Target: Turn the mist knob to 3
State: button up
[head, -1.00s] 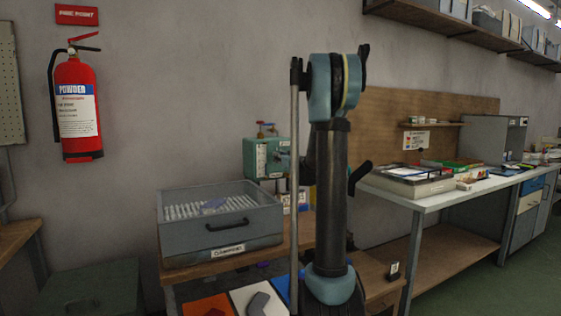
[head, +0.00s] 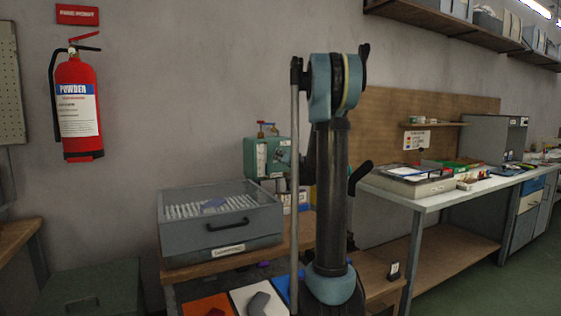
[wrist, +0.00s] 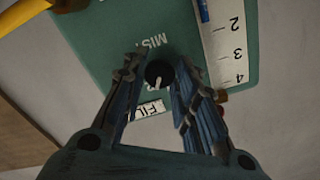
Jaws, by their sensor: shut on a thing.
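The mist knob (wrist: 157,74) is small, round and black with a white pointer mark, in the wrist view. It sits on a green panel (wrist: 103,48) beside a partly hidden label that reads "MIS". My gripper (wrist: 157,70) has its fingers on both sides of the knob and is shut on it. The pointer mark points roughly down in the wrist view. In the head view the green unit (head: 262,157) stands at the back of a wooden bench. My arm hides my gripper and the knob there.
A white strip (wrist: 222,45) numbered 2, 3, 4 runs down the panel beside the knob. A yellow bar (wrist: 22,13) shows at the wrist view's top left. A grey drawer box (head: 220,225) stands on the bench left of my arm. A long worktable (head: 440,197) stands right.

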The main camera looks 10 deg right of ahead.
jog(key=m, duration=1.1)
jog(key=shift+d, duration=0.15)
dwell(0.6)
jog(key=o, duration=1)
jog(key=shift+f, duration=0.15)
jog(key=shift+o, duration=0.2)
jog(key=v, duration=1.2)
